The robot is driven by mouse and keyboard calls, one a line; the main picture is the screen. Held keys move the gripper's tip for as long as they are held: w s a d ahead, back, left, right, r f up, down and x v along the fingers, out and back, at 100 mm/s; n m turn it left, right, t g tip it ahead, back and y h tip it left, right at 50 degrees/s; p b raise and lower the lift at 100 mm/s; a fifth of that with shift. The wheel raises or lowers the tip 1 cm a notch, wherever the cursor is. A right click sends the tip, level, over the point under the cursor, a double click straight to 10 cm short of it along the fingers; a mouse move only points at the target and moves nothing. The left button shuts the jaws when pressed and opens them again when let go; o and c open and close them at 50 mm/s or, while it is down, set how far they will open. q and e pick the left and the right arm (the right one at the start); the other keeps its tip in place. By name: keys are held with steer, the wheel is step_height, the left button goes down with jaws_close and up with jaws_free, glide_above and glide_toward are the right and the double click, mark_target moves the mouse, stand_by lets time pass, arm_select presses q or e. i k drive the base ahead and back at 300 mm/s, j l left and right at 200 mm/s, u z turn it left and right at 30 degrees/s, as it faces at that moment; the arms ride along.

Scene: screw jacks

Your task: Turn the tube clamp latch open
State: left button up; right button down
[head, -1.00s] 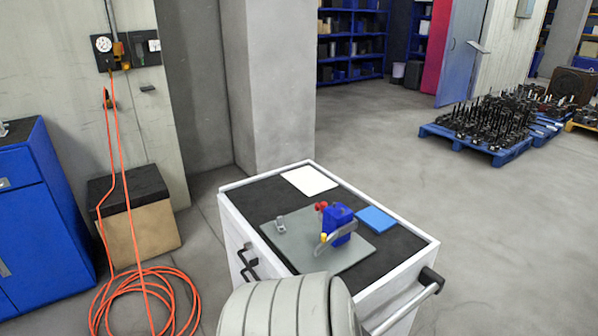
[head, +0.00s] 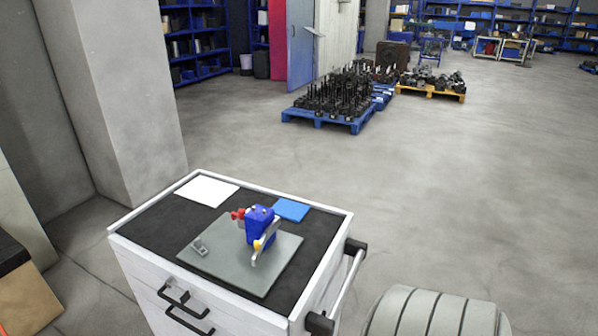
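The blue clamp body (head: 259,226) stands on a grey plate (head: 222,263) on top of a white tool cart. A red part (head: 238,214) sticks out on the clamp's left. I cannot tell whether a tube is in the clamp. A ribbed grey arm part of mine shows at the bottom right. Neither gripper is in view.
The cart (head: 125,243) has a dark top, black drawer handles and a push handle (head: 346,285) on its right. A white sheet (head: 207,191) and a blue pad (head: 291,209) lie on it. A concrete pillar (head: 110,90) stands behind left. A loaded blue pallet (head: 330,119) lies farther back. Open floor is right.

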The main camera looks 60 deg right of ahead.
mark_target(241, 212)
steer(key=i+j+z, duration=0.1)
steer(key=z, duration=0.4)
steer(key=i+j+z, duration=0.25)
steer(key=z, duration=0.2)
steer(key=i+j+z, duration=0.1)
steer(key=z, duration=0.4)
steer(key=j+z, duration=0.35)
steer(key=z, duration=0.15)
steer(key=i+j, duration=0.05)
